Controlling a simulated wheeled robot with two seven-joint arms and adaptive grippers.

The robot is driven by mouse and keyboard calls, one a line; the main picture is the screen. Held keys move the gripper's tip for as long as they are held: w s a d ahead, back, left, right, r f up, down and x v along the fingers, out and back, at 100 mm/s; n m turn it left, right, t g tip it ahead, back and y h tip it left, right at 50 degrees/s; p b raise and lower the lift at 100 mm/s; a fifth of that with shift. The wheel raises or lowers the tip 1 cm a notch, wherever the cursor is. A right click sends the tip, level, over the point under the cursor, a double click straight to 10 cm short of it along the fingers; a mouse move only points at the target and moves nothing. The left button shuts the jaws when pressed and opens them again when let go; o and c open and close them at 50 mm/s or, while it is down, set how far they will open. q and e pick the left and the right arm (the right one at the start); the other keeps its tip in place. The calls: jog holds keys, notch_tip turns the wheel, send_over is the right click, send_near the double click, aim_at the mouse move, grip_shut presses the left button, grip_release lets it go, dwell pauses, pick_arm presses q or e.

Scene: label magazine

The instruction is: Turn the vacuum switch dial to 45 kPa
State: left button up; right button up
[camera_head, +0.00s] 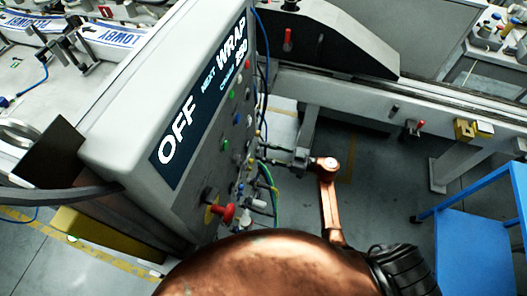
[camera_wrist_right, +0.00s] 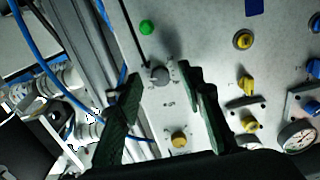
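A round grey dial (camera_wrist_right: 160,76) with small marks around it sits on the light grey panel in the right wrist view. I take it for the vacuum switch dial; its label and setting are too small to read. My right gripper (camera_wrist_right: 160,82) is open, with its dark green fingers on either side of the dial in this view. I cannot tell whether they touch it. In the head view my right gripper (camera_head: 285,155) is at the side panel of the control cabinet (camera_head: 130,110), and the dial cannot be made out there. My left gripper is out of view.
A green button (camera_wrist_right: 146,27), yellow knobs (camera_wrist_right: 246,84) and a round gauge (camera_wrist_right: 297,136) are on the panel. A red knob (camera_head: 228,213) sticks out from the cabinet. Cables (camera_head: 270,185) hang beside the panel. A blue table (camera_head: 475,240) stands at the right.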

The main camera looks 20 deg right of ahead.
jog(key=shift+w+a, duration=0.15)
jog(key=shift+a, duration=0.05)
grip_shut()
dwell(0.4)
